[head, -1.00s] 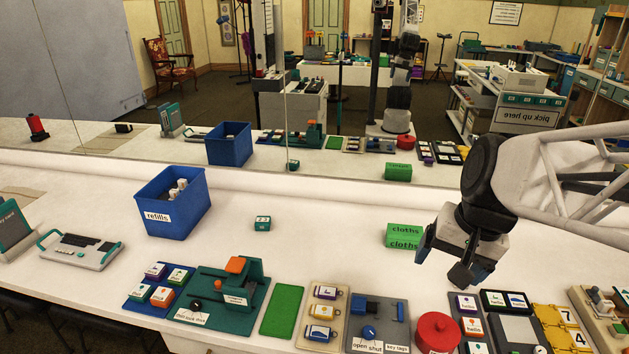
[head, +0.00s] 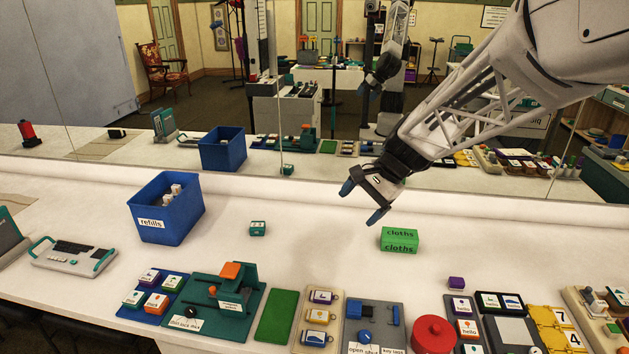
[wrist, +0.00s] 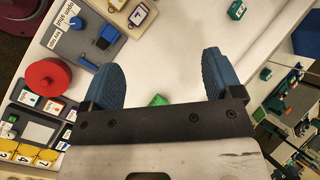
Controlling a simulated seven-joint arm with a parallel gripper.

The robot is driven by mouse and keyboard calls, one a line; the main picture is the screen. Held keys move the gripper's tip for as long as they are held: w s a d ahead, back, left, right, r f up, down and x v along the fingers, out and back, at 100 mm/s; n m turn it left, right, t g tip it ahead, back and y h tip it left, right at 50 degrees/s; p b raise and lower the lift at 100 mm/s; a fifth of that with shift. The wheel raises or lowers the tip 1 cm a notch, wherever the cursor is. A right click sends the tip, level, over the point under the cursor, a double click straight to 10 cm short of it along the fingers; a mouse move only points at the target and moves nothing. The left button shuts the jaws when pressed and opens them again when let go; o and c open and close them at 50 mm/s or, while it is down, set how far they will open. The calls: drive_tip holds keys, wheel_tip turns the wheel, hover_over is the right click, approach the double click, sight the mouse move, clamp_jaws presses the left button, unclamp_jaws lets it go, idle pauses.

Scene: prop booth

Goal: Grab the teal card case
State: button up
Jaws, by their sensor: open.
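The teal card case (head: 258,228) is a small teal box with a white label. It sits alone on the white counter, right of the blue refills bin. In the wrist view it shows at the top (wrist: 237,9), past the fingertips. My gripper (head: 362,203) is open and empty, with blue fingers. It hangs above the counter, right of the card case and clear of it. Both fingers (wrist: 158,70) show spread apart in the wrist view.
A green cloths box (head: 399,241) stands near my gripper, at its lower right. The blue refills bin (head: 165,209) is left of the case. Boards with cards, a red round pot (head: 434,334) and a green mat (head: 277,315) line the front. A mirror (head: 330,150) runs behind.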

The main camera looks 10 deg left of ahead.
drive_tip(key=w+a+f+m+g+y, duration=0.1)
drive_tip(key=w+a+f+m+y, duration=0.1)
drive_tip(key=w+a+f, duration=0.45)
drive_tip(key=w+a+f+m+y, duration=0.2)
drive_tip(key=w+a+f, duration=0.2)
drive_tip(key=w+a, duration=0.45)
drive_tip(key=m+y, duration=0.3)
drive_tip(key=m, duration=0.3)
approach(259, 225)
drive_tip(key=x, duration=0.3)
drive_tip(key=shift+w, duration=0.25)
drive_tip(key=shift+x, duration=1.3)
drive_tip(key=shift+x, duration=2.6)
drive_tip(key=shift+s, duration=0.1)
drive_tip(key=c, duration=1)
